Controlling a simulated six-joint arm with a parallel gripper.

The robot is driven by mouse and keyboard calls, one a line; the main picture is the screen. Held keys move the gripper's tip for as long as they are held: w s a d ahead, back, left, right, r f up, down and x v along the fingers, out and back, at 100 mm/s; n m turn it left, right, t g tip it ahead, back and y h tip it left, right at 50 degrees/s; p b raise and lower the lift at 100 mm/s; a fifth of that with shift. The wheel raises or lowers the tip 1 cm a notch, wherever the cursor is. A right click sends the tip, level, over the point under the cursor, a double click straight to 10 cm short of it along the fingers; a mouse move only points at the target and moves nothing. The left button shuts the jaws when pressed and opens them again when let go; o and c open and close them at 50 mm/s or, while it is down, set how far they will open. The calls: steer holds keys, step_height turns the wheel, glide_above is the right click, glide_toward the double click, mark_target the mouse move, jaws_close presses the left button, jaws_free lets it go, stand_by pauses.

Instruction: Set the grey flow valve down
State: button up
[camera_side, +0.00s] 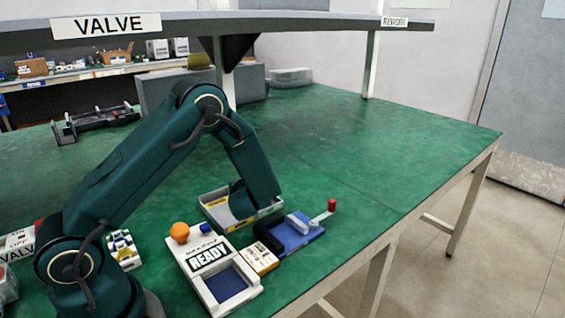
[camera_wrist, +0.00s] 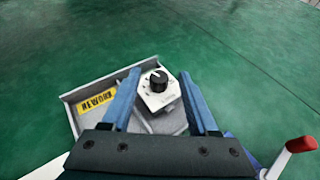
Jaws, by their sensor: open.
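The flow valve (camera_wrist: 159,98) is a light grey-white block with a black knob on top. In the wrist view it sits within the grey tray (camera_wrist: 75,128) that bears a yellow REWORK label (camera_wrist: 98,101). My gripper (camera_wrist: 160,88) is open, with one blue finger on each side of the valve. I cannot tell whether either finger touches it. In the side view my gripper (camera_side: 240,199) reaches down into the grey tray (camera_side: 262,213), and the valve is hidden there behind my arm.
A blue fixture (camera_side: 297,233) with a red-tipped lever (camera_side: 331,205) stands right of the tray.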

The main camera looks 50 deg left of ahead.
steer(key=v, duration=0.6)
steer(key=s+r+n+g+h, duration=0.1)
steer(key=s+r+n+g, duration=0.15)
steer(key=s+n, duration=0.4)
steer(key=s+r+n+g+h, duration=0.1)
steer(key=s+r+n+g, duration=0.15)
steer(key=s+n, duration=0.4)
steer(key=s+d+r+n+t+h, duration=0.1)
steer(key=s+d+r+n+h, duration=0.1)
steer(key=d+n+h, duration=0.2)
steer(key=s+d+r+n+t+h, duration=0.1)
steer(key=d+n+h, duration=0.3)
steer(key=d+n, duration=0.4)
steer(key=shift+s+d+r+n+h, duration=0.3)
steer(key=shift+s+d+r+h, duration=0.15)
steer(key=shift+d, duration=1.65)
steer(key=shift+f, duration=0.1)
